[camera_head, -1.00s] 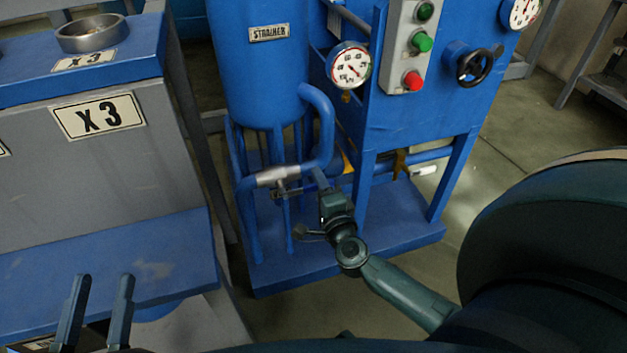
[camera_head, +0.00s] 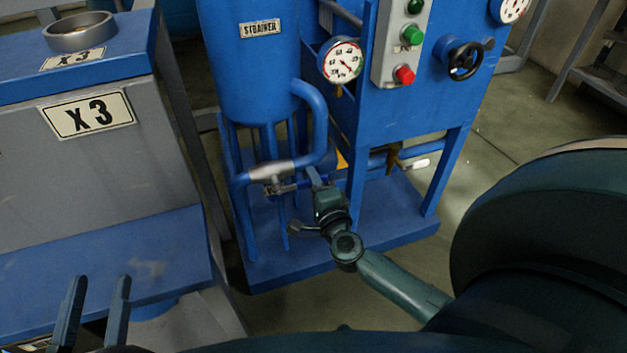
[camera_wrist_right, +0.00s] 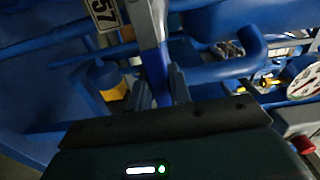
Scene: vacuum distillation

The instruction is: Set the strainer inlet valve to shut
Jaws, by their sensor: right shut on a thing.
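The strainer (camera_head: 250,70) is a blue upright tank with a "STRAINER" label. On the pipework below it sits a silver valve body (camera_head: 268,171) with a blue lever (camera_head: 287,187) pointing right. My right gripper (camera_head: 306,183) is at the lever, reaching in from the lower right. In the right wrist view the blue lever (camera_wrist_right: 158,78) runs between the two fingers of the right gripper (camera_wrist_right: 158,88), which is shut on it; its exact contact is dim. My left gripper (camera_head: 100,282) is at the lower left, fingers apart, empty, away from the valve.
A grey-and-blue bench (camera_head: 95,160) marked X3 stands at the left, with a metal dish (camera_head: 80,32) on it. Right of the strainer are a pressure gauge (camera_head: 341,61), a button panel (camera_head: 400,50) and a black handwheel (camera_head: 465,60). Blue frame legs stand close beside my right gripper.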

